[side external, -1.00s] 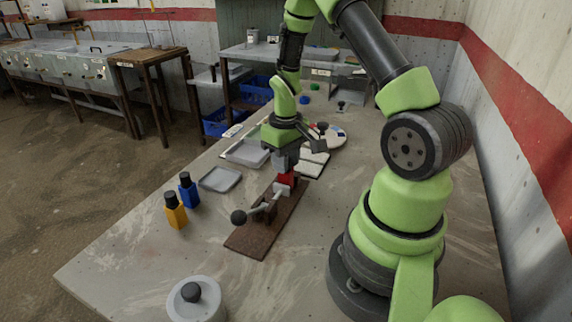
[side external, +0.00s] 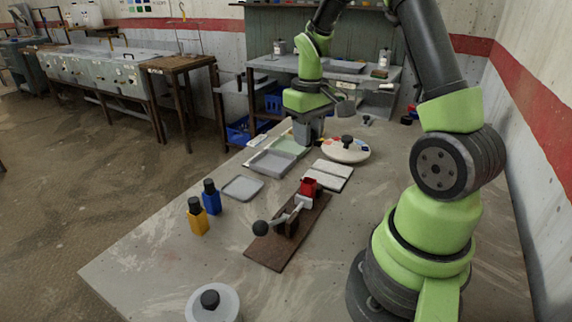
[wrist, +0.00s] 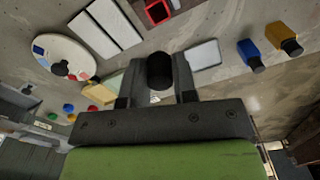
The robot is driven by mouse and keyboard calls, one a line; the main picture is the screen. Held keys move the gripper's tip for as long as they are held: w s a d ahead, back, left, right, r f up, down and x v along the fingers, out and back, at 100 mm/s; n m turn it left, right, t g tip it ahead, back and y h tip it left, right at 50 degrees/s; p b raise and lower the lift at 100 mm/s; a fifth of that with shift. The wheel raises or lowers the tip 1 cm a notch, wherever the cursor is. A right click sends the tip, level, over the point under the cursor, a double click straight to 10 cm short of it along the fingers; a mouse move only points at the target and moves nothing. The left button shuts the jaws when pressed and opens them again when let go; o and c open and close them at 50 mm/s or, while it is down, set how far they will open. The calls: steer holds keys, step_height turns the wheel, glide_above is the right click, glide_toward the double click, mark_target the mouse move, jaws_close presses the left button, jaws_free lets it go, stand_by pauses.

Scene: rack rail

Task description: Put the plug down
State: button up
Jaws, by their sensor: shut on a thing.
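My gripper (side external: 308,138) is over the far part of the bench, by the grey tray (side external: 272,163) and the pale green tray (side external: 291,144). In the wrist view my gripper (wrist: 160,82) has its fingers on either side of the plug, shut on it. The plug's round black end (wrist: 160,70) shows between them; its other parts are hidden. In the side view the gripper hides the plug. The red square holder (side external: 309,186) stands on the brown board (side external: 270,250) and looks open in the wrist view (wrist: 157,12).
A round white dish with a black knob (side external: 346,150) stands right of my gripper. White pads (side external: 334,173) lie nearer. A small grey tray (side external: 243,188), a blue bottle (side external: 211,200) and a yellow bottle (side external: 197,219) stand left of the board. A white jar (side external: 213,303) is in front.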

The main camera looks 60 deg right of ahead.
steer(key=w+f, duration=0.1)
steer(key=w, duration=0.6)
glide_above(243, 188)
step_height(243, 188, down, 4)
step_height(243, 188, down, 9)
steer(key=shift+a+f, duration=0.1)
steer(key=shift+f, duration=0.1)
steer(key=shift+f, duration=0.2)
steer(key=o, duration=0.9)
steer(key=shift+r, duration=0.15)
